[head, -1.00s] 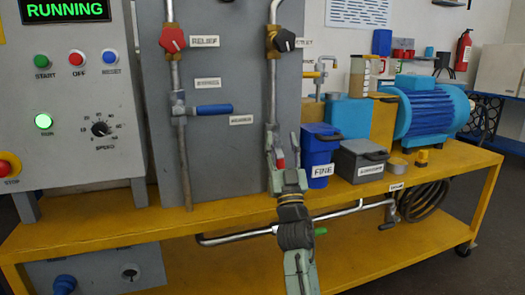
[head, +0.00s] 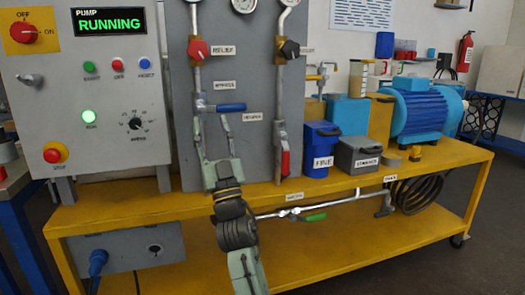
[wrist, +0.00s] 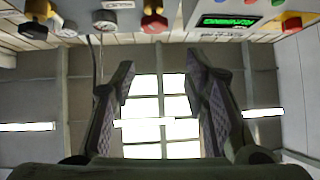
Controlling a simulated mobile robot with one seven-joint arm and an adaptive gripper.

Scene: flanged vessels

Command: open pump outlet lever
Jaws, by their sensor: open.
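On the right pipe of the grey panel, a valve carries a red lever (head: 285,163) that hangs down along the pipe. A blue lever (head: 230,107) on the left pipe points sideways to the right. The small label near the red lever is too blurred to read, so I cannot confirm which lever is the pump outlet. My gripper (head: 212,124) is open and empty, pointing up in front of the panel, below the blue lever and left of the red one. In the wrist view its fingers (wrist: 160,68) stand apart with nothing between them.
A red knob (head: 197,49) and a black knob (head: 290,50) sit higher on the pipes. A blue bin (head: 321,150) and grey bin (head: 357,154) stand right of the red lever on the yellow bench (head: 430,163). A green-handled valve (head: 315,217) is below.

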